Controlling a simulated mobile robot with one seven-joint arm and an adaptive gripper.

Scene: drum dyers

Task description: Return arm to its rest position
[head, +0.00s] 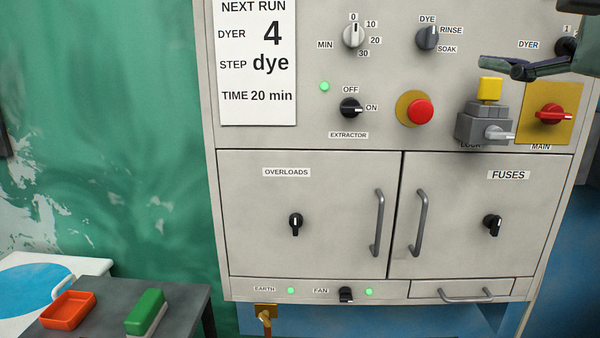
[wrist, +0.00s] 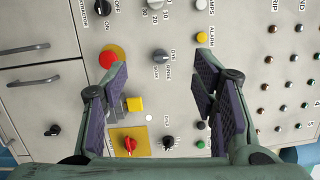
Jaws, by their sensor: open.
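My gripper (head: 514,68) is at the upper right of the head view, in front of the control cabinet (head: 310,209). Only part of its fingers shows there. In the wrist view my gripper (wrist: 160,75) has its two fingers spread wide, with nothing between the tips. Behind the fingers is the panel, turned sideways in this view. The dye selector knob (wrist: 161,56) shows between the fingertips. The red main switch (wrist: 130,144) and yellow block (wrist: 134,104) are near the left finger. I cannot tell the exact gap to the panel.
A red push button (head: 420,111) and a grey lock with a yellow top (head: 484,122) stick out below and left of my gripper. Cabinet door handles (head: 377,223) project lower down. A dark table (head: 95,295) at lower left holds an orange tray (head: 68,310) and a green-topped block (head: 147,312).

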